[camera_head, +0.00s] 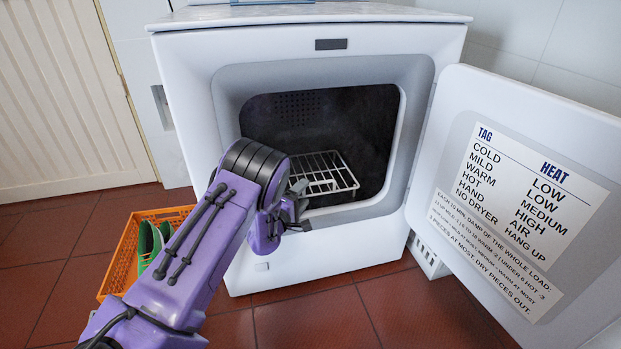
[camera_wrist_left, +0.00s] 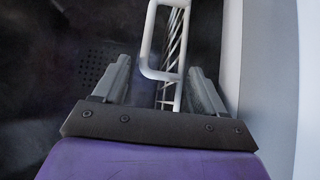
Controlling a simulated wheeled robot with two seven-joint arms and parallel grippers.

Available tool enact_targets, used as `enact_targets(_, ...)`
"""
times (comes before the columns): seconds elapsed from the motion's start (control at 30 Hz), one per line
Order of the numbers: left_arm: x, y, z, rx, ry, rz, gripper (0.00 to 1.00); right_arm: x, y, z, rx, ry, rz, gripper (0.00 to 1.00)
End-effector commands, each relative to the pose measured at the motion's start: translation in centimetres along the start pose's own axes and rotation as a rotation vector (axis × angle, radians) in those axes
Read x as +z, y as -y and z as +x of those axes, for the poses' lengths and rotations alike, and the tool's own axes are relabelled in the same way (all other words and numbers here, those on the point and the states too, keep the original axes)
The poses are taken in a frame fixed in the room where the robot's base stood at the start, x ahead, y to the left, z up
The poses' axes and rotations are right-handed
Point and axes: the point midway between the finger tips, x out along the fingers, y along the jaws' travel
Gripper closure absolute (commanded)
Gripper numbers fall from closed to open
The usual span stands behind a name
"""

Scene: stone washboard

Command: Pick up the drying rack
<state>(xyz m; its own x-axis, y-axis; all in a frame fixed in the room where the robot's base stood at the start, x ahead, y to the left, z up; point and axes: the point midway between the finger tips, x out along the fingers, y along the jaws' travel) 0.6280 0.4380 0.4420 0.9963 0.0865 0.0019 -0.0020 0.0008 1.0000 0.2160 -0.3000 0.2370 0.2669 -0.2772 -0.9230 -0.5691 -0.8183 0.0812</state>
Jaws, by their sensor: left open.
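The drying rack (camera_head: 328,172) is a white wire rack inside the open dryer. In the left wrist view the rack (camera_wrist_left: 147,45) shows as white bars running between the two fingers. My left gripper (camera_head: 298,195) is at the dryer opening, at the near left side of the rack, partly hidden by my own arm. In the left wrist view my left gripper (camera_wrist_left: 158,88) is open, with a finger on either side of the rack's frame. I cannot tell whether a finger touches the rack. My right gripper is not in view.
The white dryer (camera_head: 330,250) stands on red floor tiles. Its door (camera_head: 450,130) is swung open to the right and carries a printed label. An orange basket (camera_head: 122,258) with green items sits at the left. A white basket (camera_head: 428,262) is partly hidden under the door.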

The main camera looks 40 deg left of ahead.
Motion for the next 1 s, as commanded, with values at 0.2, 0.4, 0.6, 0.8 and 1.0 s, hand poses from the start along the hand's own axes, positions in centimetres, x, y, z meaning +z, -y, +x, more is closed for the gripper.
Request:
enact_targets(0.2,0.0,0.4,3.3,0.0,0.002,0.001,0.29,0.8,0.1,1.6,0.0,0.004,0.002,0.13)
enact_targets(0.4,0.1,0.2,3.5,-0.001,0.002,0.0,0.29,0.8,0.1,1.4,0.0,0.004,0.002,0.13)
enact_targets(0.6,0.1,0.2,3.5,-0.001,0.003,0.001,0.84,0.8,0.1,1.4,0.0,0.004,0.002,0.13)
enact_targets(0.8,0.1,0.0,3.6,0.002,0.003,0.001,0.84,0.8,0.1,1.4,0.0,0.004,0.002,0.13)
enact_targets(1.0,0.1,-3.6,3.6,0.006,0.001,0.0,0.84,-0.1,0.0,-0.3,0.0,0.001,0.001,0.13)
